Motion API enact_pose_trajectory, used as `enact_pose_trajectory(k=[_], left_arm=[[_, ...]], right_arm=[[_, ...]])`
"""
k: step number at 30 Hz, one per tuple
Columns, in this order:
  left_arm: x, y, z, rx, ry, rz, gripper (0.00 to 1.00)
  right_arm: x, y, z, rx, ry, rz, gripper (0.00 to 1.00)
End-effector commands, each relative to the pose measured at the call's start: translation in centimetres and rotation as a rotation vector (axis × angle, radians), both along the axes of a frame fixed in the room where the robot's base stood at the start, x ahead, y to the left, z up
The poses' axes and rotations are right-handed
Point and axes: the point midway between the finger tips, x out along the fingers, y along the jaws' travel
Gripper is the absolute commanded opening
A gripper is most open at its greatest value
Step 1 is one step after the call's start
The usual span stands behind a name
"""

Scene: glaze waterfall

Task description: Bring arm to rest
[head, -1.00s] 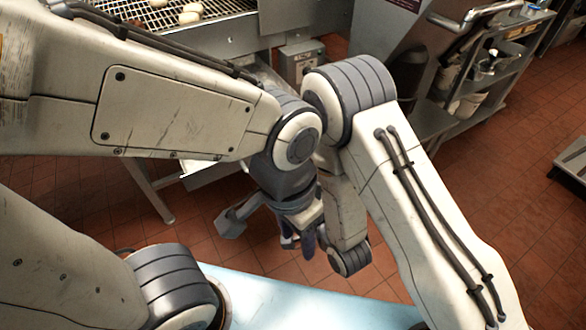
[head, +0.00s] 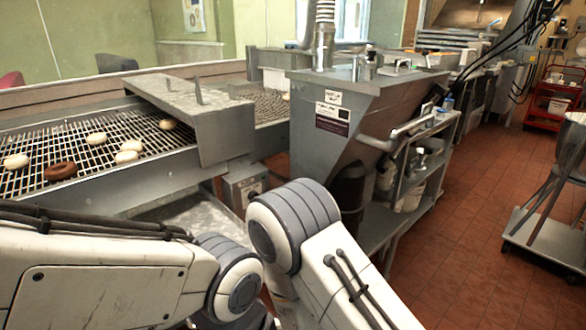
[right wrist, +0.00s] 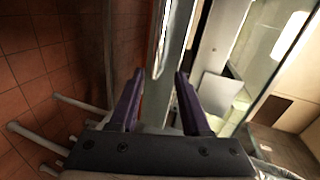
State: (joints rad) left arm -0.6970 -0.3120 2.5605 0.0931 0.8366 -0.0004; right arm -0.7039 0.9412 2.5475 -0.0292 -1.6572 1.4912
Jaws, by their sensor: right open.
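My right gripper (right wrist: 160,100) shows in the right wrist view with its two dark purple fingers apart and nothing between them. A metal post or edge stands beyond the fingers, and I cannot tell how far off it is. In the head view my two arms show only as white links with grey joints along the bottom. Neither gripper's fingers show there. My left gripper is in neither current view.
A wire conveyor (head: 95,150) at the left carries pale doughnuts (head: 127,157) and a brown doughnut (head: 60,171). A steel glazing machine (head: 345,115) stands mid-view beside a shelved cart (head: 425,165). A grey rack (head: 545,225) stands at the right. Red tile floor (head: 465,235) is clear between.

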Motion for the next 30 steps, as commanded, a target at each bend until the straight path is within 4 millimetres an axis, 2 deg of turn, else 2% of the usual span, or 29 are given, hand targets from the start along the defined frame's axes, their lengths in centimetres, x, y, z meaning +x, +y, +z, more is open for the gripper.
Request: enact_pose_trajectory(k=[8,17,23,30], left_arm=[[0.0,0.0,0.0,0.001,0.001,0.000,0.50],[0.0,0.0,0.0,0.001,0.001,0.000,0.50],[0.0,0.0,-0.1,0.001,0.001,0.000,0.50],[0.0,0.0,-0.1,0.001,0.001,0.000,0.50]], right_arm=[[0.6,-0.2,0.3,-0.167,-0.007,0.026,0.47],[0.4,-1.2,1.7,-0.501,-0.003,0.132,0.47],[-2.2,-3.6,3.7,-0.816,0.028,0.314,0.47],[-8.1,-8.0,7.2,-1.113,0.080,0.633,0.47]])
